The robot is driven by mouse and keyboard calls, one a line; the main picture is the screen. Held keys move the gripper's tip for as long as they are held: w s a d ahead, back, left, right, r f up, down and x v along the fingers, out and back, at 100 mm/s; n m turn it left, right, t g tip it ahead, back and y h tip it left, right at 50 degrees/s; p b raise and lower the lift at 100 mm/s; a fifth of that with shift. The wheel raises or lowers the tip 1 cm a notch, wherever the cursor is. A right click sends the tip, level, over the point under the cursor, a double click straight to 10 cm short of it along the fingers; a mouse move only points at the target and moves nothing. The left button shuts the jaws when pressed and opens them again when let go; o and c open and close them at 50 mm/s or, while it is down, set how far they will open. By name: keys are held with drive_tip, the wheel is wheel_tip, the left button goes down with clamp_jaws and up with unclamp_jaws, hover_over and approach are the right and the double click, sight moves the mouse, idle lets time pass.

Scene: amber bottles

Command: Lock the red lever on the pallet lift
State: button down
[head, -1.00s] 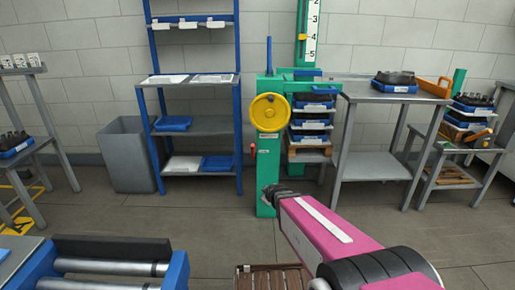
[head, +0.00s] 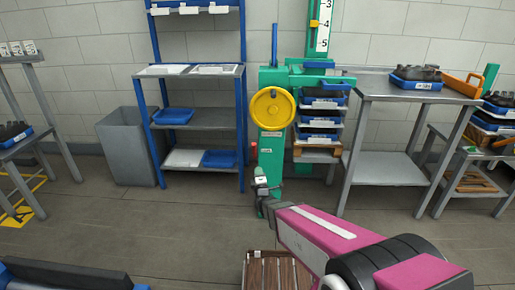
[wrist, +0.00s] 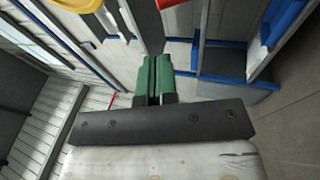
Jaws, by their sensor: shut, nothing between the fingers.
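The pallet lift is a green column (head: 271,160) with a yellow handwheel (head: 272,108) on its front. The red lever (head: 253,149) shows as a small red part at the column's left side, below the wheel; its exact angle is too small to tell. In the wrist view a red piece (wrist: 170,3), probably the lever, shows at the top edge, beyond the fingertips. My gripper (head: 262,176) appears in front of the lower column, below the wheel. In the wrist view its green-tipped fingers (wrist: 153,75) are together and empty, apart from the red piece.
Blue trays (head: 320,122) are stacked on the lift's right side. A metal table (head: 400,90) stands right of it. A blue-framed shelf (head: 192,115) and a grey bin (head: 127,145) stand left. A slatted wooden item (head: 275,270) is low in front. Floor between is clear.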

sight(254, 144)
idle(0.4)
drive_tip(key=x, duration=1.4)
drive_tip(key=shift+d+r, duration=0.1)
drive_tip(key=shift+r, duration=0.05)
drive_tip(key=shift+r, duration=0.1)
drive_tip(key=shift+w+r+g+h, duration=0.3)
drive_tip(key=shift+w+r+g, duration=0.1)
drive_tip(key=shift+w+r, duration=0.6)
drive_tip(key=shift+w, duration=0.25)
drive_tip(key=shift+w+r, duration=0.2)
drive_tip(key=shift+w, duration=0.3)
drive_tip(key=shift+s, duration=0.1)
